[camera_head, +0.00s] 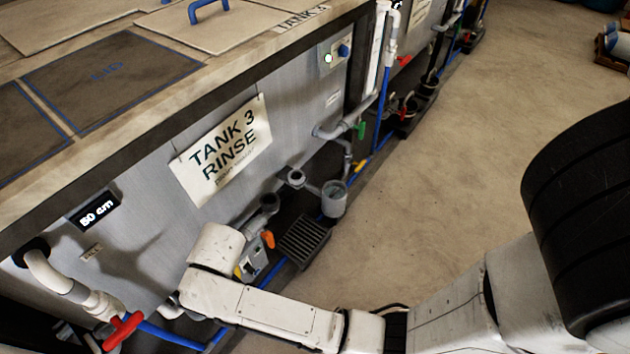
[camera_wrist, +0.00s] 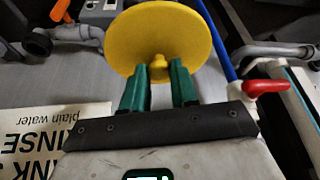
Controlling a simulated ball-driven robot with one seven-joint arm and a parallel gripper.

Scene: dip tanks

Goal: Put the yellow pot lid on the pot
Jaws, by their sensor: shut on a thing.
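The yellow pot lid (camera_wrist: 165,38) shows in the wrist view as a round yellow disc with a small knob. My gripper (camera_wrist: 158,72) has green fingers and is shut on the lid's knob, with the disc beyond the fingertips. In the head view my arm reaches down to the lower left, beside the front of the tank; the gripper and the lid are not visible there. The pot is not seen in either view.
A tank with a "TANK 3 RINSE" sign (camera_head: 222,150) fills the left, with pipes, a red-handled valve (camera_head: 122,330) and a floor grate (camera_head: 305,240) along its front. The red valve handle also shows in the wrist view (camera_wrist: 265,87). Open floor (camera_head: 450,180) lies to the right.

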